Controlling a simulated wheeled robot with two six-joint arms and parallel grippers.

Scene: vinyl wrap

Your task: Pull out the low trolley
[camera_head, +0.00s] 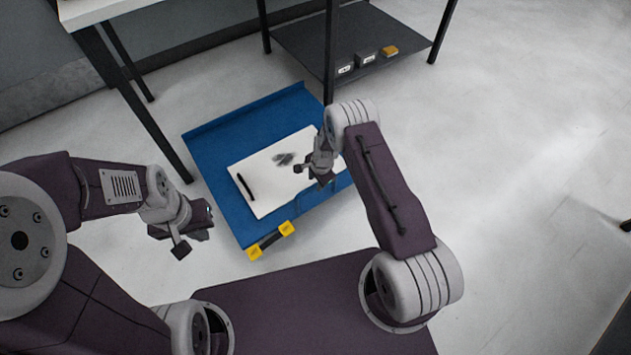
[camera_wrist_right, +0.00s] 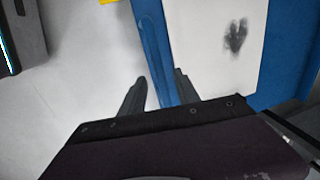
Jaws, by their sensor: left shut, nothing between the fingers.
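The low trolley (camera_head: 222,150) is a blue flat platform on the floor, with a white panel (camera_head: 268,190) lying on it. The panel carries a dark bar and a dark smudge. My right gripper (camera_head: 312,177) is over the trolley's right side. In the right wrist view its fingers (camera_wrist_right: 158,88) are apart, with the blue side edge (camera_wrist_right: 153,45) showing between them; I cannot tell whether they touch it. My left gripper (camera_head: 181,247) is shut and empty, left of the handle bar and apart from it.
A white-topped table (camera_head: 95,10) with black legs stands at the upper left, one leg close to the trolley's left edge. The floor (camera_head: 520,170) on the right is clear.

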